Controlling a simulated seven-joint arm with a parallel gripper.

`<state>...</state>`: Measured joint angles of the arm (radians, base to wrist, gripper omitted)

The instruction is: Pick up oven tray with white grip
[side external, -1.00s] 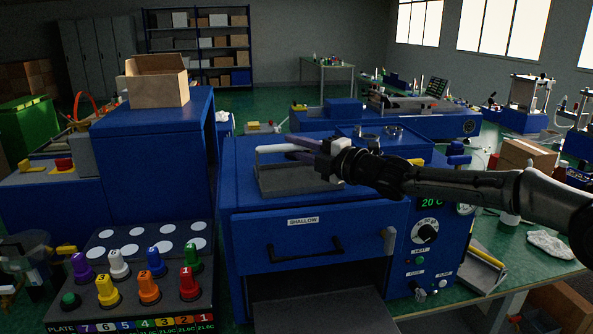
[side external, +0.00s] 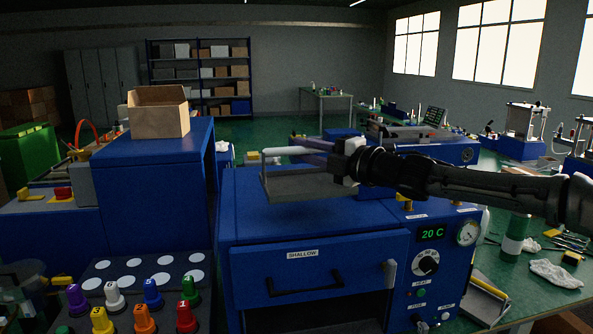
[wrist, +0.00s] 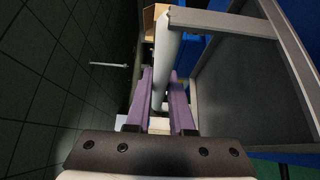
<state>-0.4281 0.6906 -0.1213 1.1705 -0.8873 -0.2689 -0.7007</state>
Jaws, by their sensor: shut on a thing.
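The grey oven tray (side external: 312,187) is held above the blue oven (side external: 335,218) in the side external view. Its white grip (side external: 290,150) runs along the upper far side. My gripper (side external: 318,157) is at this grip, with its purple fingers partly hidden behind the tray and wrist. In the wrist view, my gripper's purple fingers (wrist: 161,105) are shut on either side of the white grip (wrist: 168,55). The tray's grey frame and plate (wrist: 240,75) fill the right of that view.
Coloured knobbed pieces (side external: 145,318) stand at front left. A cloth (side external: 555,273) lies on the right bench.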

